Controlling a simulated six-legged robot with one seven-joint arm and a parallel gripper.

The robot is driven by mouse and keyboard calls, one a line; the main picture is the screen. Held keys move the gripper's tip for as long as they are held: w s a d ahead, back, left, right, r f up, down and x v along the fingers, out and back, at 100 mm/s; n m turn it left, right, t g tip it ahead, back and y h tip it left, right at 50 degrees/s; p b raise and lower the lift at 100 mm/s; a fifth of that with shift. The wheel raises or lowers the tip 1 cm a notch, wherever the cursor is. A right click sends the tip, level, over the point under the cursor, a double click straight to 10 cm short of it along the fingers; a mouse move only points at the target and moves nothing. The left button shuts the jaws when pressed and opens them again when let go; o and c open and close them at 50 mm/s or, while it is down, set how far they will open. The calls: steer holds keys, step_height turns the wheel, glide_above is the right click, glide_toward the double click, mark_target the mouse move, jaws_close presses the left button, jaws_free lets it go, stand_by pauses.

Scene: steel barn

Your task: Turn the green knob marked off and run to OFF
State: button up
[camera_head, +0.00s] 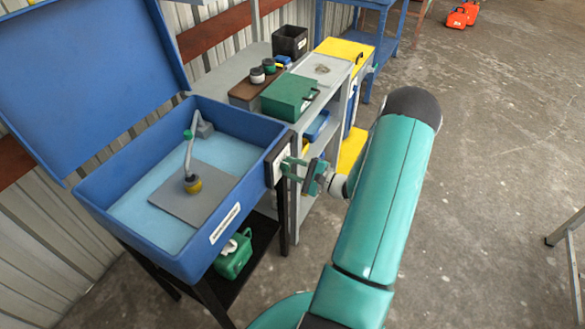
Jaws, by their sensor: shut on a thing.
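A blue parts washer (130,235) with its lid up stands at the left. A small white plate (279,163) is on its right end wall. My gripper (291,168) reaches this plate from the right and is shut on the green knob there. The fingers cover nearly all of the knob, so its pointer and the off and run marks cannot be read. My teal arm comes up from the bottom of the view to the gripper.
A grey workbench (342,82) with a green box (289,97) on top stands just behind the gripper. A green can (233,257) sits on the shelf under the washer. The concrete floor at the right is mostly clear.

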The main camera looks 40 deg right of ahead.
steer(key=shift+s+n, duration=0.1)
steer(key=shift+n, duration=1.5)
steer(key=shift+d, duration=0.1)
steer(key=o, duration=1)
steer(key=v, duration=1.3)
steer(key=shift+s, duration=0.35)
